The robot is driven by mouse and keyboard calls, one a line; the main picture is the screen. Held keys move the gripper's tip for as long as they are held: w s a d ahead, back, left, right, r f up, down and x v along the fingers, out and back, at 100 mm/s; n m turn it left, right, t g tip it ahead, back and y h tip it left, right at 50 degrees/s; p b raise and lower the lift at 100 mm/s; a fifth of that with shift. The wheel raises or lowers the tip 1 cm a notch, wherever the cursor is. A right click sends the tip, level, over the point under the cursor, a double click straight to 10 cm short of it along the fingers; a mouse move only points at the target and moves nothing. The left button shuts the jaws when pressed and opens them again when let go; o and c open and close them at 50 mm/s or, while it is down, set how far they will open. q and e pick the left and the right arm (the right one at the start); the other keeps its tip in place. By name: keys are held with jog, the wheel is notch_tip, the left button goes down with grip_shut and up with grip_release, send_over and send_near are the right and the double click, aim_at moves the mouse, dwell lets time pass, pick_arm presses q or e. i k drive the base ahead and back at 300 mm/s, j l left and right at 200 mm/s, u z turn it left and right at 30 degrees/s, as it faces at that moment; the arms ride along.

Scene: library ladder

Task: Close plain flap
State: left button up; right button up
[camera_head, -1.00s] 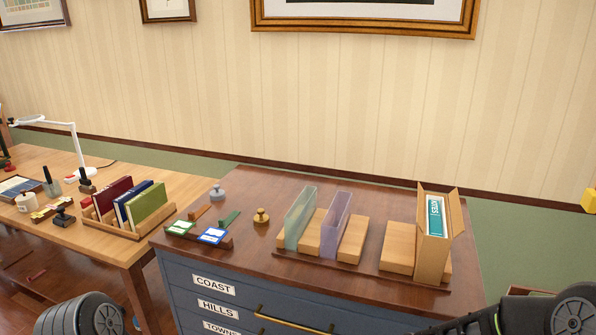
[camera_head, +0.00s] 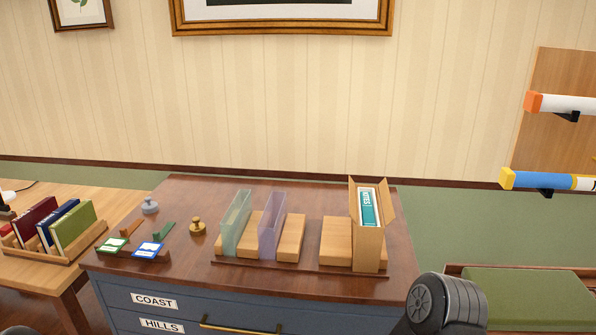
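A tan cardboard box (camera_head: 368,248) stands upright on the right part of the cabinet top. Its top is open, with a flap raised at the left and another slanting out at the right. A teal book with "NOTES"-like lettering (camera_head: 370,208) stands inside it. I cannot tell which flap is the plain one. A dark rounded part of my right arm shows at the bottom right, in front of the cabinet. Neither gripper's fingers are in view.
A wooden block (camera_head: 336,240) stands left of the box. Green (camera_head: 236,225) and purple (camera_head: 271,228) translucent sleeves stand further left among wooden blocks. A brass weight (camera_head: 197,227) and small cards (camera_head: 149,250) lie at the left.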

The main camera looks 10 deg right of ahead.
aim_at(351, 191)
jog(key=i+j, duration=0.15)
jog(key=j, duration=0.2)
jog(key=i+j, duration=0.1)
jog(key=j, duration=0.3)
jog(key=i+j, duration=0.15)
jog(key=j, duration=0.2)
jog(key=i+j, duration=0.15)
jog(key=j, duration=0.2)
jog(key=i+j, duration=0.15)
jog(key=j, duration=0.25)
jog(key=j+z, duration=0.1)
jog(key=z, duration=1.75)
